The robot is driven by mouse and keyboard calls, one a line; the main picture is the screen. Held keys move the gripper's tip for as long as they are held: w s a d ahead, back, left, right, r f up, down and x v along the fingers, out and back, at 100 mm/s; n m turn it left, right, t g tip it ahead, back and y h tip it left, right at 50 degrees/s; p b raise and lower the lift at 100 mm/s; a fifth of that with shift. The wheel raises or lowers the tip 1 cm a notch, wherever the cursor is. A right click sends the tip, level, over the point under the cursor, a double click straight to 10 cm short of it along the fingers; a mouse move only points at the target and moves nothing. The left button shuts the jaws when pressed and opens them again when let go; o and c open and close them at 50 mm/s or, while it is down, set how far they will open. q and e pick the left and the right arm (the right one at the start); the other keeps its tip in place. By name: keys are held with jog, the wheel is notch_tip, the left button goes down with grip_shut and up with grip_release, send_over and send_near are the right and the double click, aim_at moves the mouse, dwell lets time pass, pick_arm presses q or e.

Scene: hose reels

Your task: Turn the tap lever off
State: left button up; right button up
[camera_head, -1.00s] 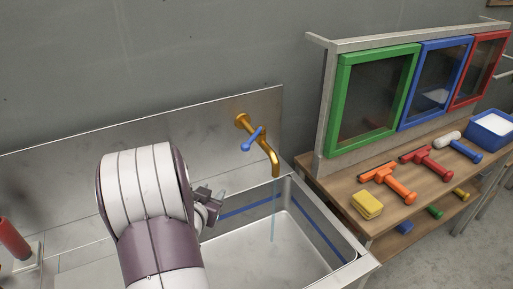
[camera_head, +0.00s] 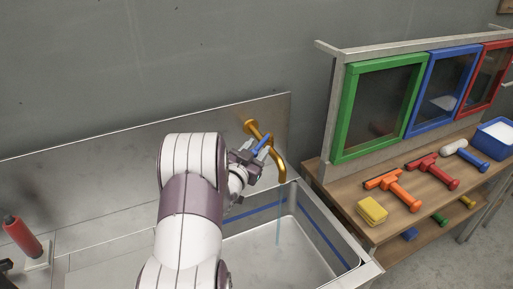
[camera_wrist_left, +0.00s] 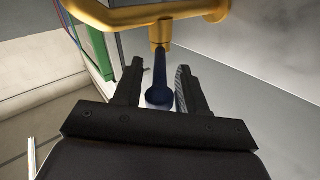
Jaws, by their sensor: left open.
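The brass tap (camera_head: 276,152) comes out of the steel backsplash, and a thin stream of water (camera_head: 278,228) falls from its spout into the sink (camera_head: 262,262). The blue tap lever (camera_head: 262,143) is partly hidden by my left gripper (camera_head: 258,153). In the left wrist view the lever (camera_wrist_left: 158,85) stands between the two fingers of my open left gripper (camera_wrist_left: 156,90), with gaps visible on both sides. The brass pipe (camera_wrist_left: 160,18) crosses above the fingertips. My right gripper is not in view.
A wooden bench (camera_head: 340,200) stands right of the sink with a yellow sponge (camera_head: 372,210), squeegees (camera_head: 400,192) and a blue tub (camera_head: 495,138). Framed panels, green (camera_head: 347,110), blue and red, rise behind it. A red bottle (camera_head: 22,236) stands at far left.

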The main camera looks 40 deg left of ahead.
pick_arm(q)
jog(key=shift+w, duration=0.2)
grip_shut()
jog(key=shift+s+a, duration=0.1)
jog(key=shift+w+a+m+g+h+b, duration=0.15)
jog(key=shift+a+m+g+h, duration=0.15)
jog(key=shift+a+m+h, duration=1.3)
jog(key=shift+w+a+m+g+h+b, duration=0.1)
jog(key=shift+a+m+g+h+b, duration=0.15)
jog(key=shift+m+h, duration=1.55)
jog(key=shift+w+a+m+g+h+b, duration=0.15)
jog(key=shift+a+m+g+h, duration=0.45)
jog(key=shift+h, duration=2.1)
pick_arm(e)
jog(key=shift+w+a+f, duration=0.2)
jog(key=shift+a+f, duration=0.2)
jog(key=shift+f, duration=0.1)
pick_arm(q)
jog(key=shift+a+r+t, duration=0.1)
jog(key=shift+a+t, duration=0.15)
jog(key=shift+a, duration=0.05)
